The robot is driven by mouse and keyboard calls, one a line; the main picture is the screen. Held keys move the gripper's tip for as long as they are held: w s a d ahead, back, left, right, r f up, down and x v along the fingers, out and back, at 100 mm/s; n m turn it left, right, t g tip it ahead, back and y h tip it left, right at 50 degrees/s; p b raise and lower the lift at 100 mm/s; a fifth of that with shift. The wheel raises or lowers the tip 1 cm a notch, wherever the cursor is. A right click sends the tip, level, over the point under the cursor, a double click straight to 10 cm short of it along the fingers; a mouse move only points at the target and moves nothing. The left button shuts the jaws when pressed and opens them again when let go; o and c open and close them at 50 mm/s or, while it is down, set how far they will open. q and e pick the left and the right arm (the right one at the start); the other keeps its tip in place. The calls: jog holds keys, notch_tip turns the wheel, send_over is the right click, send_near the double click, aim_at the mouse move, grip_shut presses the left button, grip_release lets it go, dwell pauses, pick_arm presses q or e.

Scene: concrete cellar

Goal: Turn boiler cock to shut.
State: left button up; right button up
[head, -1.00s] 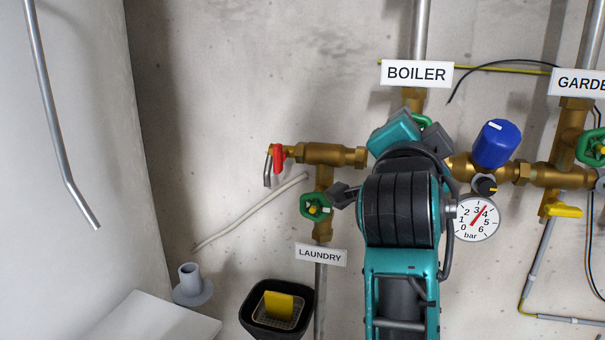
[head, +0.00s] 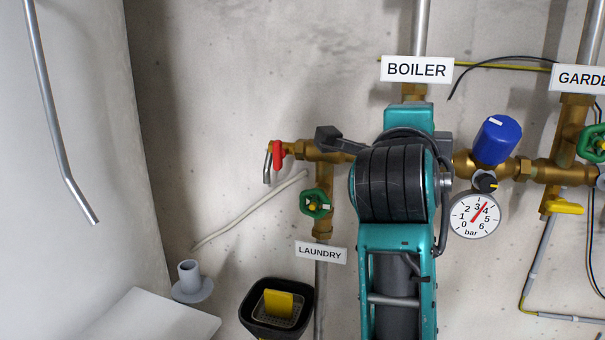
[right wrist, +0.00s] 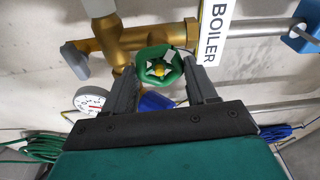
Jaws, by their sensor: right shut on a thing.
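The boiler cock's green handwheel (right wrist: 146,56), with white and yellow marks at its centre, shows in the right wrist view on a brass pipe fitting. My right gripper (right wrist: 160,68) has one finger on each side of the wheel and is shut on it. In the head view my right arm (head: 398,230) hides the wheel. The white BOILER sign (head: 416,70) hangs above, and also shows in the right wrist view (right wrist: 214,30). My left gripper is not in view.
A LAUNDRY branch with a green wheel (head: 315,203) and a red-handled tap (head: 277,157) sits left of my arm. To the right are a pressure gauge (head: 474,216), a blue cap (head: 495,142) and a yellow lever (head: 564,208).

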jog(key=shift+d+f, duration=0.1)
jog(key=shift+f, duration=0.35)
jog(key=shift+m+g+y, duration=0.4)
jog(key=shift+m, duration=1.9)
jog(key=shift+r, duration=0.1)
jog(key=m, duration=0.4)
jog(key=shift+r+y, duration=0.1)
jog(key=shift+y, duration=0.3)
